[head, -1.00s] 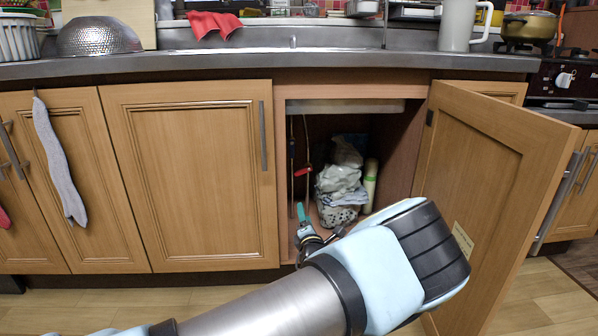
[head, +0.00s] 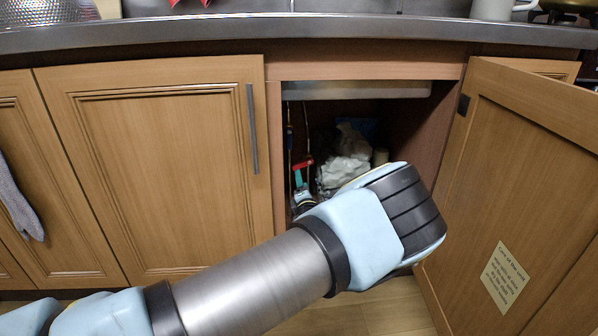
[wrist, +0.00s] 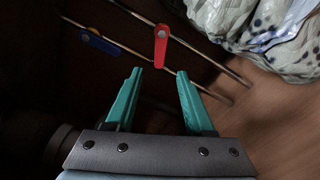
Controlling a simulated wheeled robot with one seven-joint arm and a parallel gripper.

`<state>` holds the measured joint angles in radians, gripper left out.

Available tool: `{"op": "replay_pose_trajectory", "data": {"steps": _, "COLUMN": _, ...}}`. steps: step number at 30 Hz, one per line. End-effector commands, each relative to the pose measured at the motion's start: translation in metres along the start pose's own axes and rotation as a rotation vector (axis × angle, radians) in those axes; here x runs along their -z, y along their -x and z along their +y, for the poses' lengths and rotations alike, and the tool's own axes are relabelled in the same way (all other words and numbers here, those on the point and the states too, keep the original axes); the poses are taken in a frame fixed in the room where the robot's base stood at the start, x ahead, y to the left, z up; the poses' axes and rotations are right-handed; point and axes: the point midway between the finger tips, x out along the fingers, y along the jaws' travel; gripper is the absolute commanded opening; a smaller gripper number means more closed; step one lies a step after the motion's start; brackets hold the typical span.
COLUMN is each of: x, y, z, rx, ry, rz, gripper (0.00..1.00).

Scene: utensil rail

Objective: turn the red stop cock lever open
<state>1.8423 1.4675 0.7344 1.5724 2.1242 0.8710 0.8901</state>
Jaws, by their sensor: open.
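The red stop cock lever (wrist: 161,46) sits on a thin pipe inside the open cabinet under the sink. In the wrist view it is just beyond my gripper (wrist: 154,75), roughly in line with the gap between the two teal fingers. The fingers are apart, nothing is between them, and they do not appear to touch the lever. The red lever also shows small in the head view (head: 303,163), just above my gripper's teal fingers (head: 298,178). My forearm hides the lower part of the cabinet opening there.
A blue lever (wrist: 88,35) sits on a neighbouring pipe to the left. Plastic bags (wrist: 270,30) fill the right of the cabinet. The open cabinet door (head: 530,190) stands to the right, and a closed door (head: 160,170) is on the left.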

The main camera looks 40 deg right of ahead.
Motion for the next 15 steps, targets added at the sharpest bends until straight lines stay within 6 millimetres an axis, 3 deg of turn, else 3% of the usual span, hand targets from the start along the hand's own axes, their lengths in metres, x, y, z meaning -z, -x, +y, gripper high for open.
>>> {"op": "replay_pose_trajectory", "data": {"steps": 9, "x": 0.002, "y": -0.058, "z": -0.002, "rx": -0.003, "ry": 0.002, "rz": 0.000, "gripper": 0.54}}
{"op": "replay_pose_trajectory", "data": {"steps": 15, "x": 0.001, "y": -0.076, "z": -0.001, "rx": -0.002, "ry": 0.001, "rz": 0.000, "gripper": 0.54}}
